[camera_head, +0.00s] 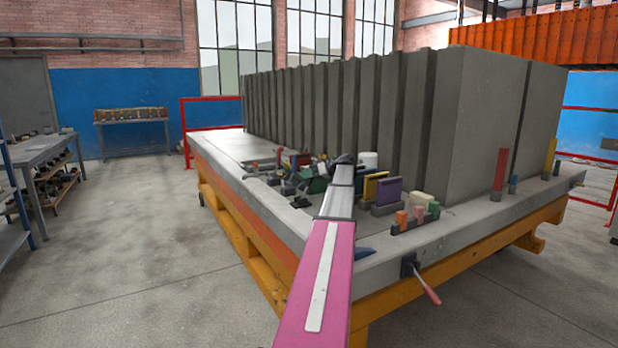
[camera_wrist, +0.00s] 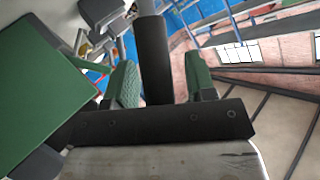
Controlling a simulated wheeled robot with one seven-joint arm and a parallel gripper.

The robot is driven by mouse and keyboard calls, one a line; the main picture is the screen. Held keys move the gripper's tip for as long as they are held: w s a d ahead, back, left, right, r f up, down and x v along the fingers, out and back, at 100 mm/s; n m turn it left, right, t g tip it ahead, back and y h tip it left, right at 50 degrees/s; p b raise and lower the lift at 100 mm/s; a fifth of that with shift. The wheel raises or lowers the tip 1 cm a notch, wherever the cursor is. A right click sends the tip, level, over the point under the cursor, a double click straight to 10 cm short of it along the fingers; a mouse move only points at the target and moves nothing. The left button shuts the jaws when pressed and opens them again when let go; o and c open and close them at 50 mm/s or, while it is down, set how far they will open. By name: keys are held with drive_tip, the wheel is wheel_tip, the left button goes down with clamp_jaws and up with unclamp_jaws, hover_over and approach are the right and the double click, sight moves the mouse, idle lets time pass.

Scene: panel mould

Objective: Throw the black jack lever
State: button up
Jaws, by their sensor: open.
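A black upright bar (camera_wrist: 155,55), which looks like the jack lever, stands in the wrist view in the gap between the two green fingers of my gripper (camera_wrist: 160,80). The fingers are open, one on each side of it, and a gap shows on both sides. The bar's lower end is hidden behind my gripper's dark crossbar. In the head view my gripper (camera_head: 343,160) is over the cluttered parts on the panel mould (camera_head: 235,150). The black lever cannot be made out there among the parts and my arm.
A large green plate (camera_wrist: 45,85) is close at the left in the wrist view. Tall grey ribbed panels (camera_head: 400,110) stand behind my gripper. Yellow and purple blocks (camera_head: 388,192) are just right of my arm. A red-handled lever (camera_head: 425,287) sticks out at the front edge.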

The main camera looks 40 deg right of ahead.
clamp_jaws()
drive_tip(key=shift+a, duration=0.1)
drive_tip(key=w+a+n+g+h, duration=0.1)
drive_tip(key=a+n+h, duration=0.3)
drive_tip(key=a+h, duration=0.5)
drive_tip(key=shift+w+a+f+n+g+h, duration=0.15)
drive_tip(key=shift+a+f+n+g+h, duration=0.25)
drive_tip(key=shift+a+g, duration=0.65)
drive_tip(key=shift+a+f, duration=0.1)
drive_tip(key=shift+a, duration=0.05)
